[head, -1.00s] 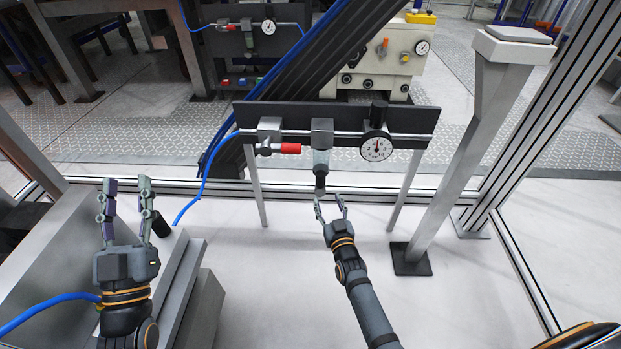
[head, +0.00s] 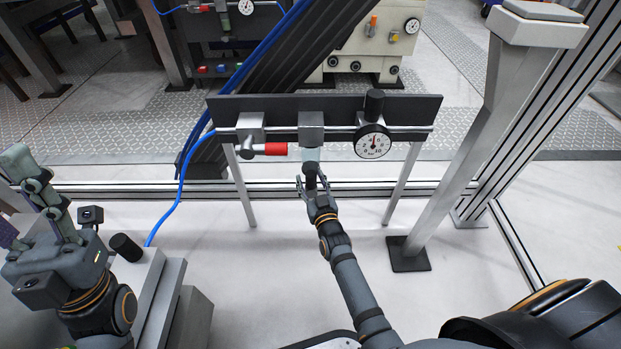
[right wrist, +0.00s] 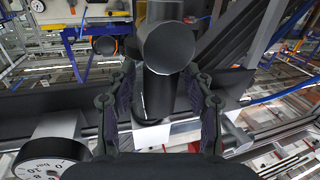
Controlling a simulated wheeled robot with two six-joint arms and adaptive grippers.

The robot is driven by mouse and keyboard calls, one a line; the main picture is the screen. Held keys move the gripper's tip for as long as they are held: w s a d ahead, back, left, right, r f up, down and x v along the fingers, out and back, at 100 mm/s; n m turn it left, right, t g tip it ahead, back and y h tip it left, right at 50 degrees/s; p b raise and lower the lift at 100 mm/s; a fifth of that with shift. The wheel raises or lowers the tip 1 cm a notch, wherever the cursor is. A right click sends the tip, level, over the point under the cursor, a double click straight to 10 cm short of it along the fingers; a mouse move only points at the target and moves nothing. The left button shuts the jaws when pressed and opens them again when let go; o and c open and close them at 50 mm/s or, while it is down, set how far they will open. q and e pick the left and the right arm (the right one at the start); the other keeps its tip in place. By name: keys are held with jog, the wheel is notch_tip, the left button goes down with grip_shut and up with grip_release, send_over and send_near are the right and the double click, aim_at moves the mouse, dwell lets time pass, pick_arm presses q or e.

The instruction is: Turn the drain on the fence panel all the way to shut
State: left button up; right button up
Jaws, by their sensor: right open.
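The fence panel (head: 272,104) is a dark plate carrying an air unit. The drain (head: 311,169) is the small black knob under the clear bowl (head: 311,154) of the middle grey block. My right gripper (head: 314,184) is open, with its fingertips on either side of the drain. In the right wrist view the drain (right wrist: 165,45) is a black cylinder between the two spread fingers, with gaps on both sides. I cannot tell how far the drain is turned. My left gripper (head: 14,190) is at the left edge, partly cut off, with its fingers apart and empty.
A red-handled valve (head: 270,149) is left of the bowl and a round gauge (head: 372,142) right of it. A blue hose (head: 182,190) hangs at the left. A grey post (head: 455,165) stands at the right. The floor below the panel is clear.

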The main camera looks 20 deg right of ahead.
jog(key=shift+c, duration=0.4)
grip_shut()
